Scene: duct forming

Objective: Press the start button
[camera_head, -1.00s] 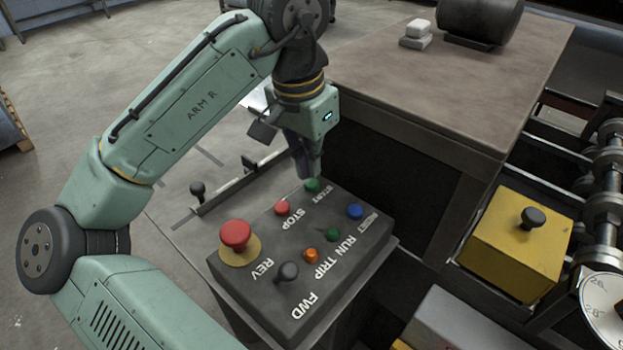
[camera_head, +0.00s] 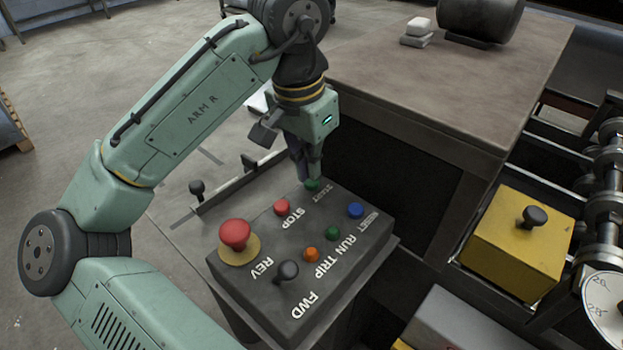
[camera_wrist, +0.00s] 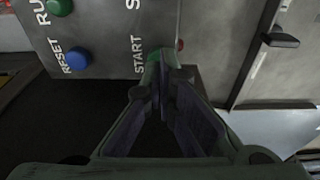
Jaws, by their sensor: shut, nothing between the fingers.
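The green START button (camera_head: 312,185) is on the far edge of the dark control box (camera_head: 232,275), beside its START label. My gripper (camera_head: 309,180) is shut and empty, pointing down with its fingertips right at this button. In the head view they overlap the button's upper side; I cannot tell whether the button is pressed in. In the wrist view my gripper's closed fingertips (camera_wrist: 164,66) lie over the button (camera_wrist: 152,60), which shows only partly, next to the word START.
On the same box are a red STOP button (camera_head: 282,208), a blue RESET button (camera_head: 355,210), a large red mushroom button (camera_head: 235,235) and a black FWD/REV knob (camera_head: 287,271). A workbench (camera_head: 430,75) stands behind to the right. A yellow box (camera_head: 515,250) is at right.

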